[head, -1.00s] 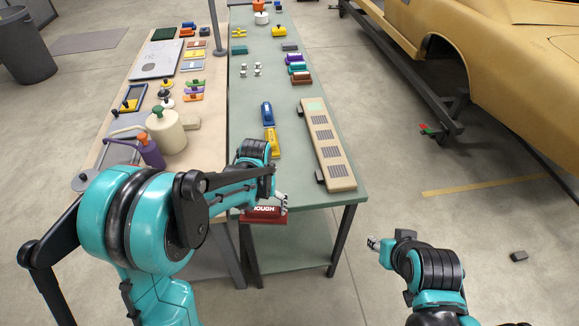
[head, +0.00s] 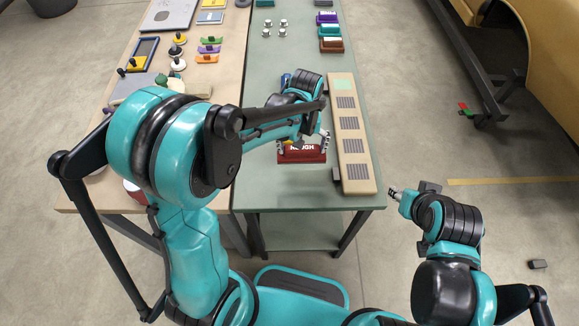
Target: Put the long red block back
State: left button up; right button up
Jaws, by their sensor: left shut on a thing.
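The long red block (head: 302,155), with white lettering partly covered on its face, is over the front part of the green table. My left gripper (head: 303,144) is shut on it, with a finger at each end. I cannot tell whether the block touches the table top. My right gripper (head: 393,191) is empty, off the table's front right corner; its fingers are too small to tell open from shut.
A long tan board with grey grilles (head: 352,150) lies just right of the red block. The green table (head: 285,190) is bare in front of it. Coloured blocks (head: 330,38) stand farther back. A wooden table (head: 222,85) with tools adjoins on the left.

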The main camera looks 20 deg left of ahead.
aim_at(289, 160)
pick_arm(q)
jog(key=s+a+f, duration=0.3)
jog(key=shift+b, duration=0.4)
jog(key=shift+f+b, duration=0.8)
jog(key=shift+f, duration=1.15)
jog(key=shift+s, duration=0.1)
jog(key=shift+f, duration=0.1)
jog(key=o, duration=0.8)
jog(key=shift+c, duration=0.2)
